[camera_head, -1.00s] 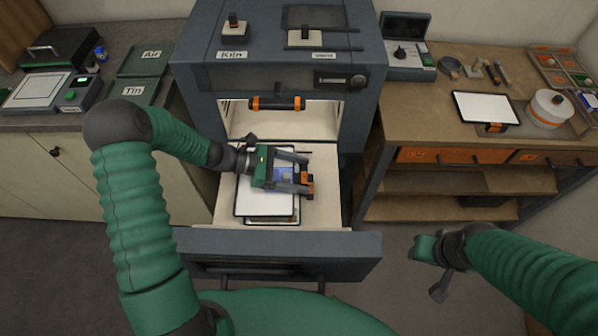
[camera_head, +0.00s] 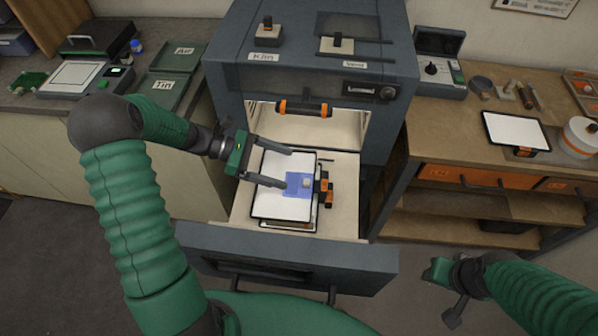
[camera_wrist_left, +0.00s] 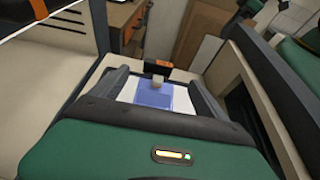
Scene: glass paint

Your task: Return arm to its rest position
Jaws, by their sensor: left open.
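My left gripper (camera_head: 288,170) is open and empty in the head view. Its fingers reach from the left over the kiln's pulled-out drawer, near the left edge of a white tray (camera_head: 277,206). A blue glass piece (camera_head: 297,188) with a small pale block (camera_head: 307,183) on it lies on the tray. In the left wrist view the blue piece (camera_wrist_left: 150,98) shows between the fingers. The tray's orange-and-black handle (camera_head: 326,190) is on its right side. My right gripper (camera_head: 447,285) is at the lower right, over the floor; its jaws are unclear.
The kiln (camera_head: 310,70) stands behind the drawer, its chamber open. The drawer front (camera_head: 290,262) sticks out towards me. At the right is a wooden bench (camera_head: 450,130) with another white tray (camera_head: 515,130). A counter with a scale (camera_head: 72,78) and green bins is at the left.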

